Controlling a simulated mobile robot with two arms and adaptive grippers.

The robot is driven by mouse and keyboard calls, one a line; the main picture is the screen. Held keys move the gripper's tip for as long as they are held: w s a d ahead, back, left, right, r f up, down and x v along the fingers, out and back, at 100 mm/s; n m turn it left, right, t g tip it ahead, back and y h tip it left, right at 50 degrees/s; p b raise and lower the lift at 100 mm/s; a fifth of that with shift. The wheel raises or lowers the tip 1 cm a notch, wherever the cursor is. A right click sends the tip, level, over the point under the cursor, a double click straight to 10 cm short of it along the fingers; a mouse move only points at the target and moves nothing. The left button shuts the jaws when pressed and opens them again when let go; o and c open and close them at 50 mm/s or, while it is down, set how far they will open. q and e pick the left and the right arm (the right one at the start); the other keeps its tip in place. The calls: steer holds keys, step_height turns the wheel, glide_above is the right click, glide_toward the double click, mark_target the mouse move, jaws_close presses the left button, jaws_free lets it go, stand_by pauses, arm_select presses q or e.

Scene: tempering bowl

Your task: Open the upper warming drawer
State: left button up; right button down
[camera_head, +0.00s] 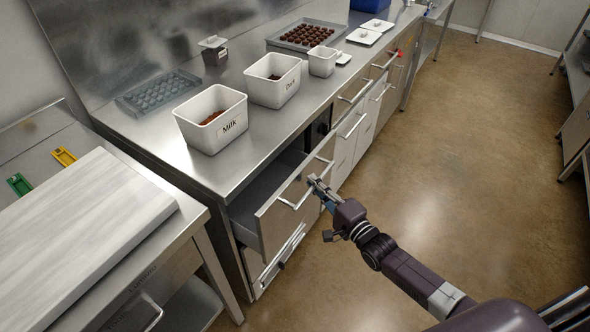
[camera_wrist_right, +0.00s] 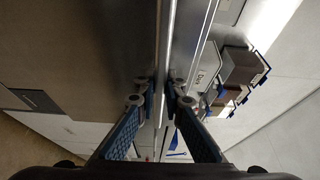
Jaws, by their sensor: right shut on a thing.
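The upper warming drawer (camera_head: 285,215) is at the near left end of the steel counter. It stands partly pulled out, and its grey inside shows behind the front panel. Its bar handle (camera_head: 297,193) runs along the front. My right gripper (camera_head: 314,182) is at the far end of this handle and shut on it. In the right wrist view, the two fingers of my right gripper (camera_wrist_right: 161,88) close around a metal bar. The exact contact is partly hidden by the fingers. My left gripper is not in view.
The lower drawer (camera_head: 259,272) beneath is closed. White tubs marked Milk (camera_head: 196,138) and Dark (camera_head: 262,94) stand on the counter (camera_head: 160,142). More cabinet fronts continue farther along. A worktable with a pale board (camera_head: 80,225) is at the left. The floor (camera_head: 460,180) at the right is clear.

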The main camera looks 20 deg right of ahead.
steer(key=s+d+p, duration=0.2)
steer(key=s+d, duration=1.4)
steer(key=s, duration=0.5)
steer(key=shift+s+d+p, duration=0.25)
steer(key=shift+d+p, duration=0.15)
steer(key=c, duration=2)
jaws_free()
steer(key=v, duration=1.2)
